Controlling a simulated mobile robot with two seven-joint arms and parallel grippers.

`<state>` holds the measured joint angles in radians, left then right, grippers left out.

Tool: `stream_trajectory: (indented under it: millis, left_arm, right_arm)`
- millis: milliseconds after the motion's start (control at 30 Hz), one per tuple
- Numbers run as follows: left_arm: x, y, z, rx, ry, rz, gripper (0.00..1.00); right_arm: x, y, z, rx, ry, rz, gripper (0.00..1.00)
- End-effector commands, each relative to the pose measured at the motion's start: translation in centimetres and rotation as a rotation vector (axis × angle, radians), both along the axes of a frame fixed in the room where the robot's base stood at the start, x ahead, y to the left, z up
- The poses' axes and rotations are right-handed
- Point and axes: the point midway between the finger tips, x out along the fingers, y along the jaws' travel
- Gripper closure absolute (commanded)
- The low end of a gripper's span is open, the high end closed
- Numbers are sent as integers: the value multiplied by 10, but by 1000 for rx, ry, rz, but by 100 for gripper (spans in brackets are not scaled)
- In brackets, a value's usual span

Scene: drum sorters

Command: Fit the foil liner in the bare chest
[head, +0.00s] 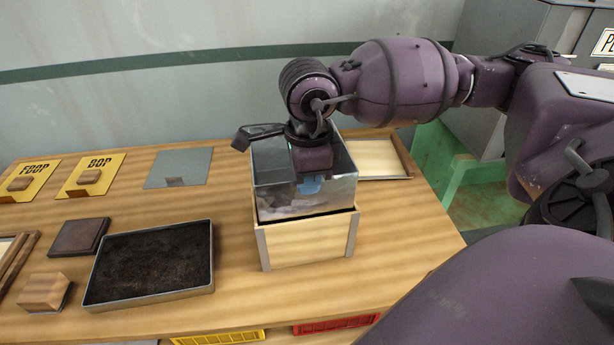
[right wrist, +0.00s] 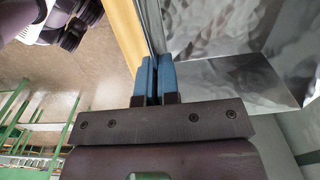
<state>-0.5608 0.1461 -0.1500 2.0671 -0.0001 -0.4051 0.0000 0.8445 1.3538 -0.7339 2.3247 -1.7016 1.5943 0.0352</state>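The foil liner (head: 290,203) is a shiny silver open box. It stands in or on the mouth of the pale wooden chest (head: 308,242), with much of its walls above the chest's rim. How deep its lower edge sits is hidden. My right gripper (head: 310,185) reaches down at the liner, its blue fingertips showing by the foil. In the right wrist view the fingers (right wrist: 156,78) are close together with a thin wall of the liner (right wrist: 205,28) between them. My left gripper is in neither view.
Left of the chest is a dark-filled tray (head: 150,262), with a dark wooden block (head: 79,237) and a light block (head: 45,290) beside it. Yellow plates (head: 90,175) and a grey plate (head: 179,168) lie at the back. A pale framed panel (head: 378,160) lies behind the chest.

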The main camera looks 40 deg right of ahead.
Motion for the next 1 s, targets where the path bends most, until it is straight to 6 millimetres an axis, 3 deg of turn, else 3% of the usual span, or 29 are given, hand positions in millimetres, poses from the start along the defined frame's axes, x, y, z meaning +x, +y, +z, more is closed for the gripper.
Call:
stream_trajectory:
  millis: [1000]
  left_arm:
    - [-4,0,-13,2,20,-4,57]
  right_arm:
    - [0,0,-21,-1,0,1,100]
